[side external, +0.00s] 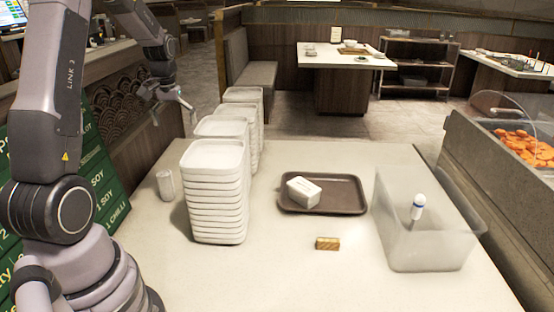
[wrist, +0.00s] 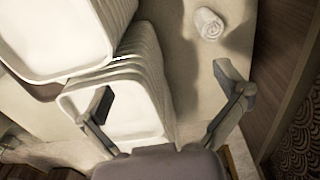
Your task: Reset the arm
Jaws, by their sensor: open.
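My gripper (side external: 172,104) is raised at the left of the table, near the patterned wall panel and left of the stacks of trays. In the wrist view my gripper (wrist: 168,98) has its two fingers spread wide with nothing between them. Below and beside it are stacked white trays (wrist: 120,110), and the fingers look apart from them, though the exact gap is hard to tell.
Stacks of white trays (side external: 215,200) stand on the table. A rolled white towel (side external: 166,185) is left of them. A brown tray (side external: 345,194) holds a white container (side external: 303,191). A small wooden block (side external: 327,243) and a translucent bin (side external: 432,250) with a white-and-blue item (side external: 418,206) are also there.

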